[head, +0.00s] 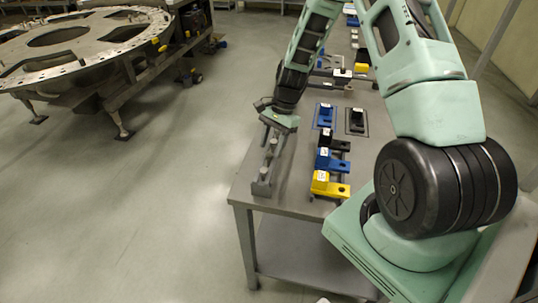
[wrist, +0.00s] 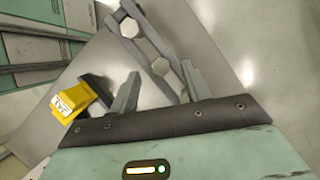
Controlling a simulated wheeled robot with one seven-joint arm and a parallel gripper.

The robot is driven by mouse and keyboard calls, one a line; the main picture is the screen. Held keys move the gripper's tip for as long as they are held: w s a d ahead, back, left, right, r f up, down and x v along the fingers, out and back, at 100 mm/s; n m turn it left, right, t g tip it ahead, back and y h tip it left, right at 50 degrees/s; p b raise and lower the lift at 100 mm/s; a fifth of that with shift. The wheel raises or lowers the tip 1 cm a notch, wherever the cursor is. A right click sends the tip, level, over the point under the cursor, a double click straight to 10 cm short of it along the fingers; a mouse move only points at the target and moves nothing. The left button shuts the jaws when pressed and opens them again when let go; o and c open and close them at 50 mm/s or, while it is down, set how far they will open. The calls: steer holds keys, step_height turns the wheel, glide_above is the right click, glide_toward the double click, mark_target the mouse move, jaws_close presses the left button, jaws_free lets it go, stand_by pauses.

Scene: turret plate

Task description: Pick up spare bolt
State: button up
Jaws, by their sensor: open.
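In the wrist view the rack (wrist: 149,47) shows two hexagonal bolt heads, a farther one (wrist: 130,27) and a nearer one (wrist: 160,67). I cannot tell which is the spare bolt. My gripper (head: 271,138) points down over the far end of the rack. In the wrist view its two fingers (wrist: 160,72) are apart, with the nearer bolt head showing between their tips. No bolt is held. How far the fingers are above the bolt is unclear.
On the table (head: 243,190), right of the rack, stand a yellow block (head: 328,188), blue blocks (head: 327,160) and black blocks. The yellow block also shows in the wrist view (wrist: 66,103). A large round plate (head: 60,40) stands at the far left. Floor left of the table is clear.

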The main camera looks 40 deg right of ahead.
steer(key=shift+x, duration=1)
jaws_close()
steer(key=shift+r, duration=0.1)
